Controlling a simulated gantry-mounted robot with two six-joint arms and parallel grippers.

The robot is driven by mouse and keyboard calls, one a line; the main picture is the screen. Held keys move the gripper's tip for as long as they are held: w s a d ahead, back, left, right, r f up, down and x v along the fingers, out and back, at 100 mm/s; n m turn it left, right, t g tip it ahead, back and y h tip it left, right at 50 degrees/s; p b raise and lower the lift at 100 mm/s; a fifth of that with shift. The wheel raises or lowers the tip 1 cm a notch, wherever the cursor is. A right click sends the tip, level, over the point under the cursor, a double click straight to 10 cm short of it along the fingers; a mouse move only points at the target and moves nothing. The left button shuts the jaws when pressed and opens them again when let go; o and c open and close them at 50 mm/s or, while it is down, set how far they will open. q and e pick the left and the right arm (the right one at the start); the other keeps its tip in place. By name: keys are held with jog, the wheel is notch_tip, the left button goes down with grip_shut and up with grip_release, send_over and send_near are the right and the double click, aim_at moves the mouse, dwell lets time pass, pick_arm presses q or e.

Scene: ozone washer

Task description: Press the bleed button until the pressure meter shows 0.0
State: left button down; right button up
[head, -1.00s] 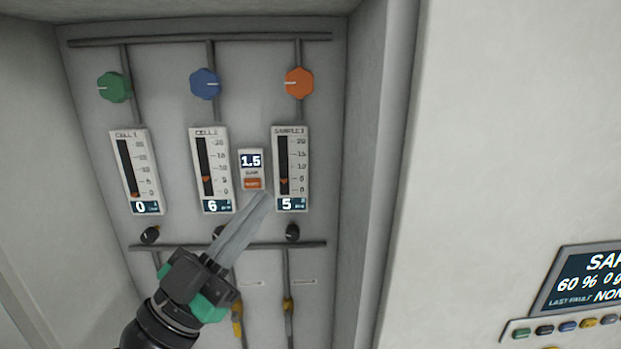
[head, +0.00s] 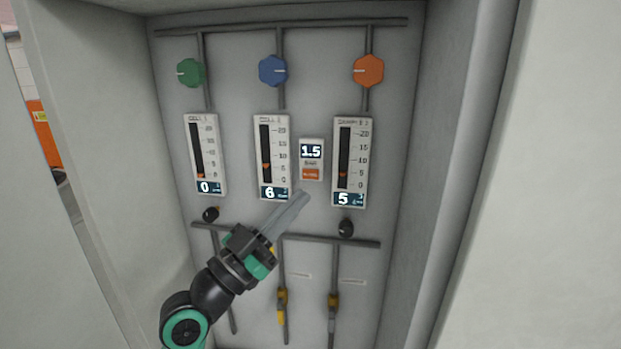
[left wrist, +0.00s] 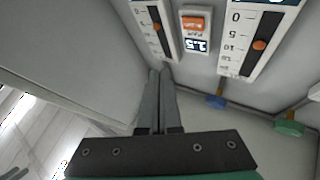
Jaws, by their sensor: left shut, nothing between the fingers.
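The pressure meter (head: 311,151) is a small dark display reading 1.5, on a white plate between two tall gauges. The orange bleed button (head: 311,174) sits just below it on the same plate. In the left wrist view the picture is upside down, with the button (left wrist: 194,22) above the meter (left wrist: 195,45). My left gripper (head: 303,195) is shut and empty, its long grey fingers pointing up toward the plate. Its tips show just below the button, apart from it in the picture. In the left wrist view the fingertips (left wrist: 157,72) also show apart from the button. My right gripper is not in view.
Gauges reading 0 (head: 204,155), 6 (head: 271,158) and 5 (head: 351,162) stand around the plate. Green (head: 190,73), blue (head: 273,71) and orange (head: 368,71) knobs are above. Black knobs and a horizontal pipe (head: 330,240) lie below. Cabinet walls close in both sides.

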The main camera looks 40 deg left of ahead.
aim_at(311, 174)
pick_arm(q)
jog(key=w+a+b, duration=0.3)
jog(key=w+b, duration=0.1)
jog(key=w, duration=0.2)
jog(key=shift+a, duration=0.4)
dwell(1.6)
jog(key=shift+w+a+b, duration=0.2)
jog(key=shift+w+b, duration=0.15)
jog(key=shift+b, duration=0.5)
